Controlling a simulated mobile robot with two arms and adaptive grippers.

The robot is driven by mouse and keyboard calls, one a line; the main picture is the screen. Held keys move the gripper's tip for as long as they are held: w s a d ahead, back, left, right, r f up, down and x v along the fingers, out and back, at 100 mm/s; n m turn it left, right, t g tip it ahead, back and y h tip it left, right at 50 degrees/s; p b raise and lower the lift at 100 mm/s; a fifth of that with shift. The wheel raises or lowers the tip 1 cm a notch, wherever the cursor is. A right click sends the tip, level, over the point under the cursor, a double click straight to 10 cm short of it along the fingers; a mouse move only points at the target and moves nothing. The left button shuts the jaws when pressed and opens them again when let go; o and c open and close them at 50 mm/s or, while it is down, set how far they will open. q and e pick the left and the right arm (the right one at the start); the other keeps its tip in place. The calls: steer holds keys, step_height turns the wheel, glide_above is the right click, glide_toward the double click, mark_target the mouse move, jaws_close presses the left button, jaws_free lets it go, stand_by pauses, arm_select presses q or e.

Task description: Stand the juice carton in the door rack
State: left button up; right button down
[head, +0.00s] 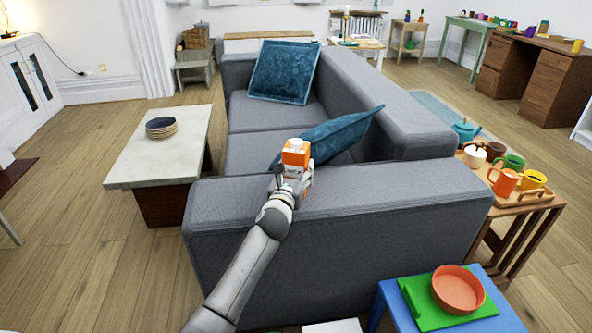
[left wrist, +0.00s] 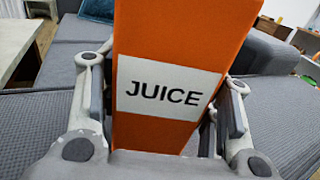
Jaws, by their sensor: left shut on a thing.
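The juice carton (head: 296,153) is orange with a white label and a white cap on top. In the head view my left gripper (head: 291,186) holds it upright, in front of the near arm of the grey sofa. In the left wrist view the carton (left wrist: 168,50) fills the middle, with its JUICE label facing the camera. The fingers of my left gripper (left wrist: 165,105) are on both sides of it. The carton's lower end is partly hidden by the gripper. No door rack shows in either view. My right gripper is not in view.
The grey sofa (head: 330,230) fills the middle, with two teal cushions. A low table (head: 150,170) with stacked plates stands at left. A wooden side table (head: 515,225) with mugs and a blue table (head: 500,320) with a green board and orange bowl are at right. Wooden floor is clear at left.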

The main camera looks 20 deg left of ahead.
arm_select(q)
steer(key=o, duration=1.4)
